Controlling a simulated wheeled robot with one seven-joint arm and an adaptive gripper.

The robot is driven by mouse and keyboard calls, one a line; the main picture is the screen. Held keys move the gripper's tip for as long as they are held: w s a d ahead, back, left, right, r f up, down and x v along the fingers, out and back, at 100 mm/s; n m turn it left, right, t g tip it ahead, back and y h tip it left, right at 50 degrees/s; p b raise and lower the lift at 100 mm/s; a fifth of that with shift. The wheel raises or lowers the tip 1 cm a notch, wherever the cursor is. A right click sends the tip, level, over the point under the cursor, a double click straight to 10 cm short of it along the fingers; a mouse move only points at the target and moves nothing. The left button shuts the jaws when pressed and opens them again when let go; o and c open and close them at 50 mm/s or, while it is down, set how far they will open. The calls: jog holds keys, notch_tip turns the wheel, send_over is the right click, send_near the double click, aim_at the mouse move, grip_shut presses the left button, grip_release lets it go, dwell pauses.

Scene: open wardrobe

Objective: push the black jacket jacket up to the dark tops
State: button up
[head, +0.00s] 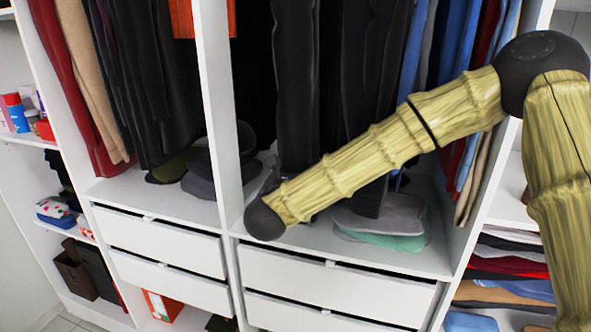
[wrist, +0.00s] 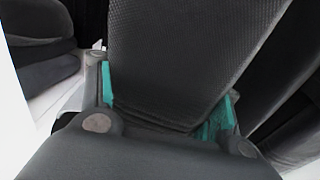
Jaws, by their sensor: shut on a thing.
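In the wrist view my gripper (wrist: 165,115) has its two teal-padded fingers on either side of dark grey-black textured cloth. It is shut on this cloth, which I take to be the black jacket (wrist: 185,50). In the head view, a long black garment (head: 296,90) hangs in the middle bay, left of a group of dark tops (head: 368,70). A gap shows between them. My gripper is hidden in the head view behind my arm, which crosses the front of this bay. I cannot tell there exactly where the fingers hold the cloth.
A white upright divider (head: 218,110) stands left of the middle bay. Folded grey and green clothes (head: 385,222) lie on the bay floor above white drawers (head: 335,290). Blue, red and tan garments (head: 475,110) hang at the right. More dark clothes (head: 150,80) hang in the left bay.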

jog(key=shift+s+d+b, duration=0.1)
jog(key=shift+d+b, duration=0.2)
jog(key=shift+d, duration=0.2)
jog(key=o, duration=1.7)
jog(key=v, duration=1.2)
